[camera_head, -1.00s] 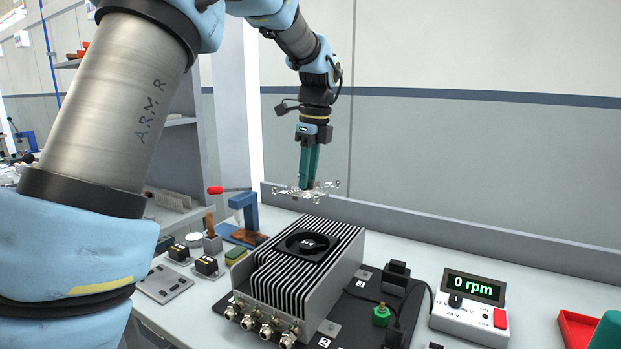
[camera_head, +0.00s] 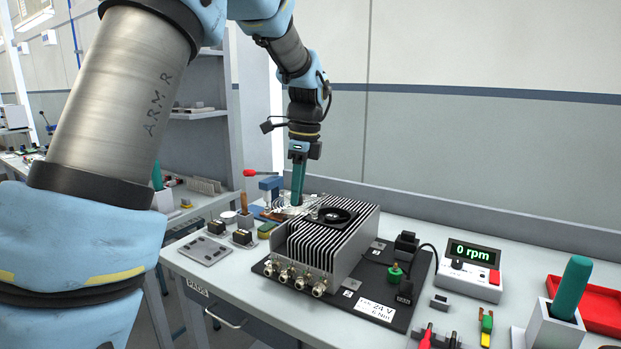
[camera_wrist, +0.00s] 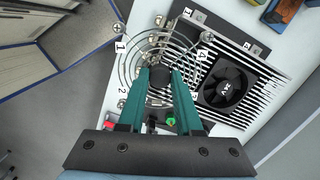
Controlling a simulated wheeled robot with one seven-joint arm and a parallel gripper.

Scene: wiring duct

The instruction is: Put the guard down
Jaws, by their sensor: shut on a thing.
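My gripper (camera_head: 297,201) is shut on the wire fan guard (camera_head: 283,211), a round guard of thin metal rings with corner eyelets. In the wrist view my green fingers (camera_wrist: 160,80) meet at the middle of the guard (camera_wrist: 135,58). The finned heatsink housing (camera_head: 331,246) with its black fan (camera_head: 331,216) stands to the right. In the wrist view the guard lies left of the fan (camera_wrist: 230,84) and overlaps the housing's fin edge, not centred on the fan. I cannot tell whether the guard touches anything beneath it.
A blue clamp stand (camera_head: 270,187) and small parts stand left of and behind the housing. A grey plate (camera_head: 205,250) lies at front left. A meter reading 0 rpm (camera_head: 473,268), a red tray (camera_head: 590,302) and a green-handled tool (camera_head: 570,288) stand right.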

